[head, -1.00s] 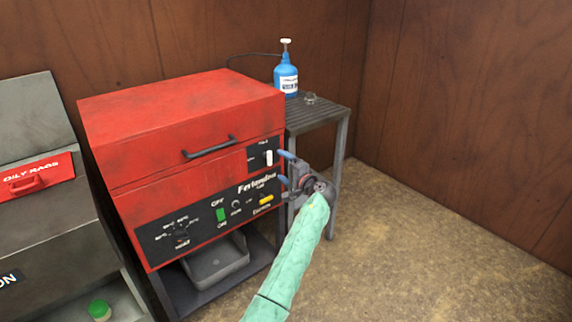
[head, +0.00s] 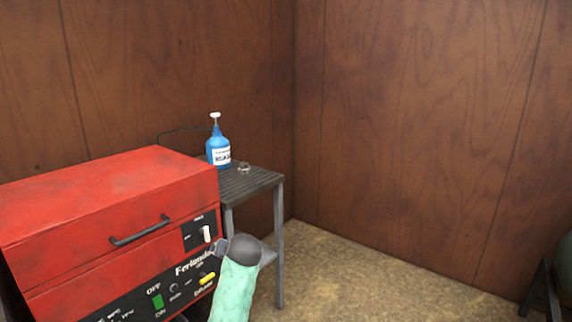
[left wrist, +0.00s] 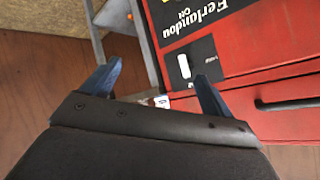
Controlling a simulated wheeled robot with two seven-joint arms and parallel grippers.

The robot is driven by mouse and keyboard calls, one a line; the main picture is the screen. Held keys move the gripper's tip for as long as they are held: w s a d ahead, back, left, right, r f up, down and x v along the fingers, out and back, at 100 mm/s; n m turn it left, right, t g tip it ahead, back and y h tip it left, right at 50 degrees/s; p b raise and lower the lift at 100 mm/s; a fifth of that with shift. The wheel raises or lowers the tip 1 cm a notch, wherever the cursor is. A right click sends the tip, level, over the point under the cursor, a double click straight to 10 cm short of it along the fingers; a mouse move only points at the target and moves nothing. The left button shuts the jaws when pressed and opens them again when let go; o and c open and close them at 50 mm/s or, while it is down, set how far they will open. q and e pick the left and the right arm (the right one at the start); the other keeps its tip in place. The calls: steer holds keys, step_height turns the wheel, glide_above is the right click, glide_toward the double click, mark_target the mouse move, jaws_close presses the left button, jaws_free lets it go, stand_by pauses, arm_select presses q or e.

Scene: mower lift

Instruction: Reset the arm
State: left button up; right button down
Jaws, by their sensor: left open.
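My left arm, in a pale green sleeve, rises from the bottom of the head view. Its gripper (head: 220,248) is mostly hidden behind the dark wrist, in front of the right end of the red machine (head: 110,195). In the left wrist view the blue fingers of the left gripper (left wrist: 157,72) are spread apart with nothing between them. The red machine's front panel shows beyond them, upside down. My right gripper is in neither view.
A grey metal stand (head: 250,181) stands right of the machine, with a blue pump bottle (head: 218,148) and a small ring-like item (head: 243,168) on top. The machine has a dark handle (head: 140,231). Open floor (head: 370,285) lies to the right, before wood-panelled walls.

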arm_select(q)
steer(key=s+d+f+g+h+p, duration=0.1)
steer(key=s+f, duration=0.4)
steer(key=s, duration=1.2)
steer(key=s+d+f+g+h+p, duration=0.1)
steer(key=s+f+g+h+p, duration=0.2)
steer(key=s, duration=1.4)
steer(key=s+d+f+m+g+h+p, duration=0.1)
steer(key=s+f+p, duration=0.5)
steer(key=s, duration=1.2)
steer(key=f+g+h, duration=0.1)
steer(key=g, duration=0.1)
steer(key=shift+f+g+h, duration=0.3)
steer(key=shift+f, duration=0.1)
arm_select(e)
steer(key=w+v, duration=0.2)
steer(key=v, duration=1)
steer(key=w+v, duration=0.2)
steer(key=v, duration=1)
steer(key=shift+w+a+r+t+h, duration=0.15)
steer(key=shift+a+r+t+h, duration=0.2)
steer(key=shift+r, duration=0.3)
